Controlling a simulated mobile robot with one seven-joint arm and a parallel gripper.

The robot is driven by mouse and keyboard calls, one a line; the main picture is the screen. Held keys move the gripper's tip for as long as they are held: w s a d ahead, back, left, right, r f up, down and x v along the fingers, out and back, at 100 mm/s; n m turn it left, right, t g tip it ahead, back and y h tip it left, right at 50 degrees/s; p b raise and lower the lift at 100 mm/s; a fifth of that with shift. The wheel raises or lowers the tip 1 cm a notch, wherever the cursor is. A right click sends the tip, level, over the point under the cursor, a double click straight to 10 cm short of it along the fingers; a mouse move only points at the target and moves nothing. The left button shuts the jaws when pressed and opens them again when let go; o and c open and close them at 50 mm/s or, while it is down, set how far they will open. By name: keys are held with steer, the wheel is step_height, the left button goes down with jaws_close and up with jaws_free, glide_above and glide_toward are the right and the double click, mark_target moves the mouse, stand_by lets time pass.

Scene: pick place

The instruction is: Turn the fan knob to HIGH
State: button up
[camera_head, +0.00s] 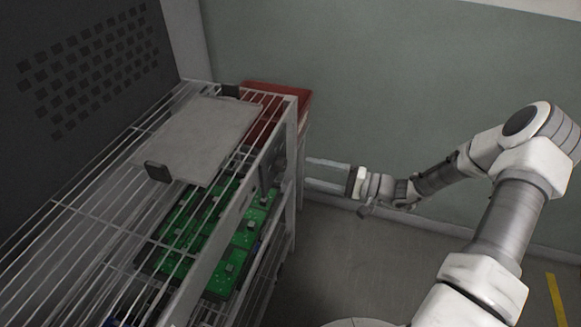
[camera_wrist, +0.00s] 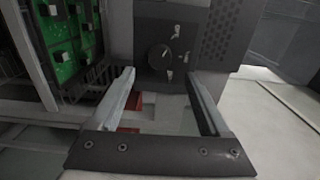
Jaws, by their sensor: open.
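The fan knob (camera_wrist: 160,57) is a small dark round dial on a dark grey panel (camera_wrist: 150,18) in the wrist view. Small pale marks surround it, too small to read, and I cannot tell which setting it points to. The panel also shows edge-on at the rack's end in the head view (camera_head: 272,163); the knob is hidden there. My gripper (camera_wrist: 160,73) is open and empty, its two fingers spread to either side below the knob in the wrist view. In the head view my gripper (camera_head: 308,173) points left at the rack's end, with no visible contact.
The wire rack (camera_head: 100,222) holds a grey plate (camera_head: 205,132) on top and green circuit boards (camera_head: 238,235) below. A red bin (camera_head: 290,90) stands behind it by the wall. A perforated grille (camera_wrist: 222,25) sits right of the knob. The floor (camera_head: 350,255) right of the rack is clear.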

mark_target(285, 166)
steer(key=x, duration=0.7)
jaws_close()
stand_by(0.3)
